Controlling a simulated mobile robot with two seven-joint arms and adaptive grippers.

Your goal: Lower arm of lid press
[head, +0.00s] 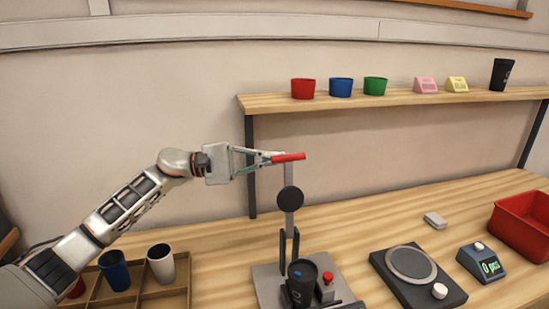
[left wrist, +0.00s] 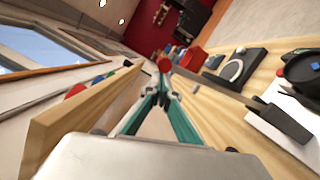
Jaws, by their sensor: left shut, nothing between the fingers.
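The lid press has a grey base plate (head: 265,283) on the bench and a grey lever arm (head: 289,176) standing up. A black round pad (head: 290,199) sits partway along the arm, and a red handle (head: 289,157) crosses its top. A black cup with a blue top (head: 301,284) stands at the base. My left gripper (head: 268,157) is shut and empty, its tips at the left end of the red handle. In the left wrist view the round red handle end (left wrist: 164,64) lies just beyond the fingertips (left wrist: 163,78); contact is unclear. My right gripper is not in view.
A wooden shelf (head: 410,101) holds colored cups, small blocks and a black cup behind the press. A wooden tray (head: 178,296) with cups stands left. A scale (head: 411,262), a counter display (head: 483,262) and a red bin (head: 522,224) stand right.

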